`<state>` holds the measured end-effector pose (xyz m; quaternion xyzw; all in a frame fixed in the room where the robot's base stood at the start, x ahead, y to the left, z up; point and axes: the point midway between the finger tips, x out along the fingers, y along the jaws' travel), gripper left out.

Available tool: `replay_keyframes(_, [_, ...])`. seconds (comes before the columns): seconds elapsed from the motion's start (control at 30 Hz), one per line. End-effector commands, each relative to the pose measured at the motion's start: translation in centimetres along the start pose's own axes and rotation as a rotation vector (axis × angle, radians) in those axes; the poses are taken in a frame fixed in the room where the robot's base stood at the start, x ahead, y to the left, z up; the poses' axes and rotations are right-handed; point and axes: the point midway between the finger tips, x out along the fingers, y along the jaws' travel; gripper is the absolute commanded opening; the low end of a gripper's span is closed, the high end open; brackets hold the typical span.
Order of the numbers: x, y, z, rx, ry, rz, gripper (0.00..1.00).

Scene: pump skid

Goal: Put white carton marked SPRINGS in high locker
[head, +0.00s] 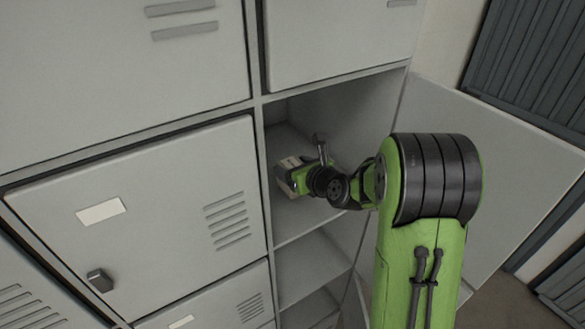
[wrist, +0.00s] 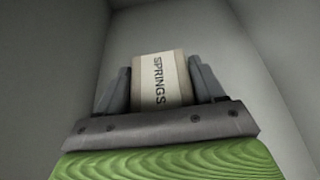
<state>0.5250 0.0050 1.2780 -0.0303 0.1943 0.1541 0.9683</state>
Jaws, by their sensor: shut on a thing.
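The white carton marked SPRINGS (wrist: 158,82) is between the two fingers of my gripper (wrist: 160,90) in the wrist view, its label facing the camera. My gripper is shut on it. In the head view my gripper (head: 290,176) reaches into an open locker compartment (head: 345,120), and the carton is mostly hidden by the gripper there. Grey compartment walls surround the carton in the wrist view. I cannot tell whether the carton touches the compartment floor.
The open locker door (head: 490,165) stands out to the right of my arm. A closed locker door (head: 150,215) with a dark latch is to the left. Open shelves (head: 308,268) lie below the compartment. Grey slatted panels stand at the far right.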

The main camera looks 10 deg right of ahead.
Motion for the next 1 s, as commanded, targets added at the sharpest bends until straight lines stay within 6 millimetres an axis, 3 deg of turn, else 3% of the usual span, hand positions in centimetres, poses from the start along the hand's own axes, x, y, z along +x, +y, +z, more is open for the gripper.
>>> replay_keyframes(0.4, [0.4,-0.1,-0.9,-0.001,-0.003,-0.002,0.28])
replay_keyframes(0.43, [0.4,-0.1,-0.9,0.000,-0.001,-0.002,0.71])
replay_keyframes(0.57, [0.3,-0.1,-0.9,-0.001,-0.001,-0.002,0.91])
replay_keyframes(0.9, [0.1,0.0,-0.4,-0.001,-0.002,-0.002,0.93])
replay_keyframes(1.0, [-1.5,-0.2,-0.5,0.001,-0.004,-0.006,0.93])
